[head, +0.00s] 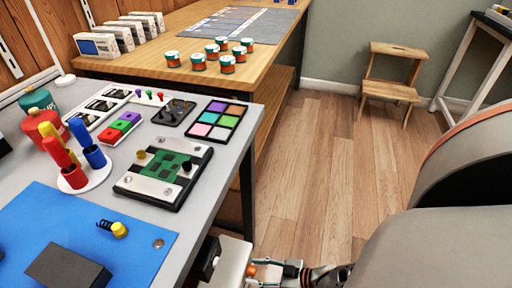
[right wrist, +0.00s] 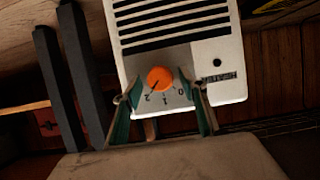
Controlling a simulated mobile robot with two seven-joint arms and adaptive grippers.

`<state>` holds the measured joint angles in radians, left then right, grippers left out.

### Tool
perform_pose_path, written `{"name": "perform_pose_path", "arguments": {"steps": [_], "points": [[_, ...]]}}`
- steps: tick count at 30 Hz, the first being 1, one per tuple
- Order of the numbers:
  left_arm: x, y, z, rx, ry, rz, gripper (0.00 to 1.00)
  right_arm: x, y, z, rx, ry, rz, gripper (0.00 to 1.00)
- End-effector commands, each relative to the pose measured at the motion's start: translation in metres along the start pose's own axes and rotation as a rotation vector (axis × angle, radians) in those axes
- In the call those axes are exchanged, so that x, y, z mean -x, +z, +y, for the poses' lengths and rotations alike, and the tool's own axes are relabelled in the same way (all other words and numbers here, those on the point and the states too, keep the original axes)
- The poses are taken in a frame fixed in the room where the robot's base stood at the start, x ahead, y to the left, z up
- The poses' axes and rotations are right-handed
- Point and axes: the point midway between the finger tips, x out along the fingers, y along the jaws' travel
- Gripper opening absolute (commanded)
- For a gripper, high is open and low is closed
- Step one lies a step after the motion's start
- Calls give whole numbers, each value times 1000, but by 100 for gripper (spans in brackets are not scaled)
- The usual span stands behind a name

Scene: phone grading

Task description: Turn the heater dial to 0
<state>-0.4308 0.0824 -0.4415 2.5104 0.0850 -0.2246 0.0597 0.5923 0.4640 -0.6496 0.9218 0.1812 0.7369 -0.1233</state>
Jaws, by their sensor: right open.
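The heater is a white box with dark slots; it shows upside down in the right wrist view (right wrist: 185,50) and at the bottom of the head view (head: 232,263). Its round orange dial (right wrist: 160,79) sits near the marks 2, 1 and 0. A dark pointer line on the dial appears to aim toward the 2. My right gripper (right wrist: 159,98) is open, with one finger on each side of the dial; I cannot tell whether they touch it. In the head view my right gripper (head: 272,271) is beside the heater's front. My left gripper is not in view.
The grey workbench (head: 222,165) with a blue mat (head: 130,250) and several parts stands left of the heater. A wooden bench (head: 150,68) with several small jars is behind. A wooden step stool (head: 392,88) stands at the wall. The wooden floor between is clear.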

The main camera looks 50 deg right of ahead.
Motion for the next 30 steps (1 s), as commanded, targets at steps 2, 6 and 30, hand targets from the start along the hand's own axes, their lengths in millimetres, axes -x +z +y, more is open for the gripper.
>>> {"name": "perform_pose_path", "arguments": {"steps": [2,6,30], "points": [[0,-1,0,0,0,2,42,0,0,0,0,0,1,43],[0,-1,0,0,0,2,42,0,-1,0,0,0,1,22],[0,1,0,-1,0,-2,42,1,2,-4,236,103,-2,4]]}}
